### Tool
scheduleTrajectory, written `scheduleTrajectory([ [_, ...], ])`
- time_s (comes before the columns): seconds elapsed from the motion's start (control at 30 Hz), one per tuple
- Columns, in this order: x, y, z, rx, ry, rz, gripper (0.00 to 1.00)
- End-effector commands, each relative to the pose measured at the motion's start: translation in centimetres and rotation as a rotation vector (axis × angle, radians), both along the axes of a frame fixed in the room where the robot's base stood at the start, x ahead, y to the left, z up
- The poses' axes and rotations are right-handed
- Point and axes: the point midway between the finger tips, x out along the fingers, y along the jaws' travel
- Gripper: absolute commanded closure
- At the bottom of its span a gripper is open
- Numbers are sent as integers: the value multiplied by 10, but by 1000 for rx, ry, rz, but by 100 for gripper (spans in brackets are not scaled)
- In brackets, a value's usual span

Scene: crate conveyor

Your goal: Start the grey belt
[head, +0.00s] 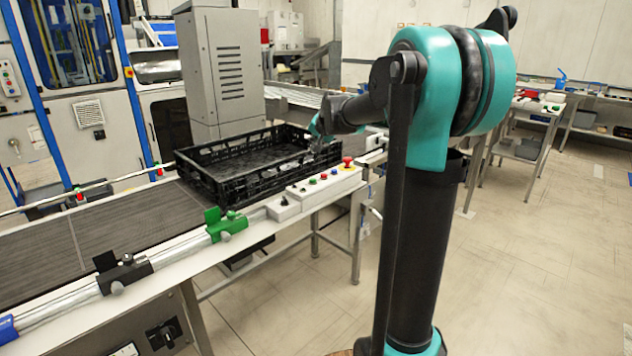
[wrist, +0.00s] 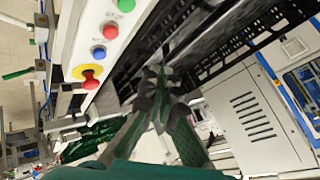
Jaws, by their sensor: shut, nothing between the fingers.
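The grey belt (head: 110,229) runs from the lower left toward the middle of the head view. A white control box (head: 293,202) is fixed along its near edge. In the wrist view the box carries a green button (wrist: 126,5), a red button (wrist: 110,31), a blue button (wrist: 99,52) and a red mushroom button on yellow (wrist: 90,77). My gripper (wrist: 159,78) is shut and empty, to the right of the button row in the wrist view. In the head view it is small and partly hidden above the black crate's right end.
A black crate (head: 208,187) sits on the belt beside the control box. A grey cabinet (head: 222,68) stands behind it. Green (head: 226,225) and black clamps hold the front rail. The floor to the right is clear; benches stand farther back.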

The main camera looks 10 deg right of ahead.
Motion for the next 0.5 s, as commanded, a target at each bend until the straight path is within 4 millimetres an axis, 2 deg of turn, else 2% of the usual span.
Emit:
scheduleTrajectory([
  [0.27,0,0,-5,-1,0,0,100],
  [0.5,-1,0,-31,-2,0,1,100],
])
